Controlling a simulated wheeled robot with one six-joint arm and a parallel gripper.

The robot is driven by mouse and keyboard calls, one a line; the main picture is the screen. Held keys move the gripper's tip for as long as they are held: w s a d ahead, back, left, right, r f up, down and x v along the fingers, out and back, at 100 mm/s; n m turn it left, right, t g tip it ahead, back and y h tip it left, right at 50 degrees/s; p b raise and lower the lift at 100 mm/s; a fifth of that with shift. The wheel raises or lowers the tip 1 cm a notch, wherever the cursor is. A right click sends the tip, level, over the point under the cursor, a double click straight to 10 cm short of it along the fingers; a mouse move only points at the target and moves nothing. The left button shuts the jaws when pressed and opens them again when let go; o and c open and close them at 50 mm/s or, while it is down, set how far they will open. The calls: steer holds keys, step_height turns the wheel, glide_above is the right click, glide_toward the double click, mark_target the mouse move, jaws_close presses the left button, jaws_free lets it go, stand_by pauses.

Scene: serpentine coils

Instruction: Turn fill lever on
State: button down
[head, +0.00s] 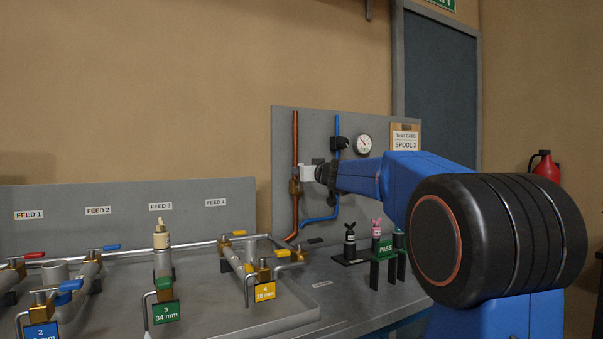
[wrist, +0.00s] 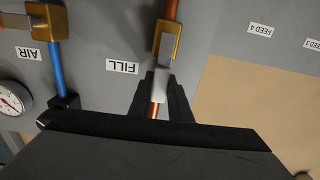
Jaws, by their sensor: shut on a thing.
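My gripper (wrist: 160,97) is shut on the lever's end, with a dark finger on each side. In the head view my gripper (head: 322,173) is at the upright panel, in front of the copper pipe (head: 295,145). The brass valve (head: 294,187) is partly hidden there.
The AIR valve (wrist: 45,22) is on the blue pipe beside the fill valve, near a round gauge (head: 363,144). Pipework with coloured tags fills the bench at left.

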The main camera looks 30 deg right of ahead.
steer(key=shift+f, duration=0.1)
steer(key=c, duration=1.6)
jaws_free()
steer(key=shift+c, duration=0.2)
steer(key=shift+s, duration=0.15)
steer(key=s, duration=1.7)
steer(key=shift+d, duration=0.3)
steer(key=shift+s, duration=0.15)
